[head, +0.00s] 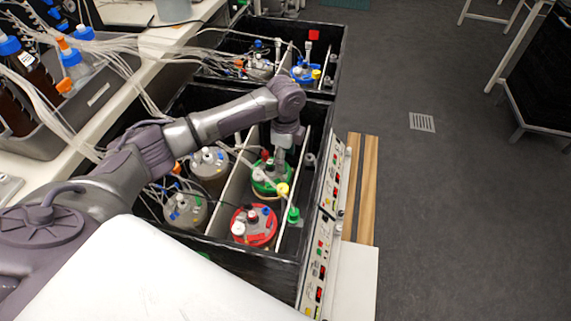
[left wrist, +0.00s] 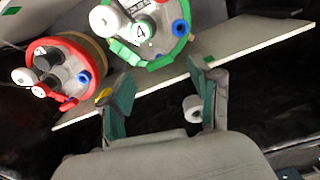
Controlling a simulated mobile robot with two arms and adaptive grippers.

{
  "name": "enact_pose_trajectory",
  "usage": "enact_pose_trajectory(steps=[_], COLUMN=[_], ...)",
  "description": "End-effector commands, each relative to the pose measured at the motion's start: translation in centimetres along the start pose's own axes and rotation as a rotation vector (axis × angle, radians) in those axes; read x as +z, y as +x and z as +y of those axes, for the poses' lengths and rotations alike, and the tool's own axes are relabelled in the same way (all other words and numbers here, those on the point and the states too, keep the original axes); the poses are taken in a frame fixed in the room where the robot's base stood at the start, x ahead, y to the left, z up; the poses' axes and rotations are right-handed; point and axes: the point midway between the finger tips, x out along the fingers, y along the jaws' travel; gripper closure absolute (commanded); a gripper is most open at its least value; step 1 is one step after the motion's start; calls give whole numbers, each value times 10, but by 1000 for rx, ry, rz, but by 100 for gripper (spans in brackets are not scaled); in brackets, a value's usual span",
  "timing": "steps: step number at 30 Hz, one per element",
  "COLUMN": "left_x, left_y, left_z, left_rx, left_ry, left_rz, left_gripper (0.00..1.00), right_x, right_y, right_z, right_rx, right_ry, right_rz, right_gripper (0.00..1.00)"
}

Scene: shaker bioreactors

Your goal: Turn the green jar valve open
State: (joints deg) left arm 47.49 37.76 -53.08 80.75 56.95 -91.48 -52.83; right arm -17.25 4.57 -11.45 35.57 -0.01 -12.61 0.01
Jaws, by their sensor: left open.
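The green jar (head: 270,178), with a green-rimmed lid, stands in the near black box beside the red jar (head: 252,228). A small green valve-like piece (head: 293,215) shows at the box's right side; I cannot tell for sure that it is the jar's valve. My left gripper (head: 279,160) points down over the green jar's far side. In the left wrist view the gripper (left wrist: 159,73) is open and empty, with the green lid (left wrist: 168,58) beyond its fingertips and the red lid (left wrist: 62,45) left. A white round piece (left wrist: 193,108) shows by the right finger. My right gripper is out of view.
Other jars with pale lids (head: 209,160) stand left of a light divider (head: 237,182) in the box. Thin tubes cross from the bench (head: 115,100). A control panel (head: 331,190) lines the box's right side. The floor (head: 440,200) at right is clear.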

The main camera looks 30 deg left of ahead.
Motion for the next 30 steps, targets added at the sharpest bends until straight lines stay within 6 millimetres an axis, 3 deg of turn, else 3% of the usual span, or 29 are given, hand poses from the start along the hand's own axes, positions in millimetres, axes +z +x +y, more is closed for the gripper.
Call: enact_pose_trajectory(steps=[7,18,27,30], left_x=[0,0,0,0], left_y=[32,37,37,37], left_z=[0,0,0,0], left_rx=[0,-1,-1,-1], left_ry=[0,1,0,0], left_rz=[0,0,0,0], left_gripper=[37,37,85,97], right_x=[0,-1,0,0], right_y=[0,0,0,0], right_z=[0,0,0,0], right_rx=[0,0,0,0], right_ry=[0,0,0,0], right_rz=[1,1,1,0], right_gripper=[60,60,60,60])
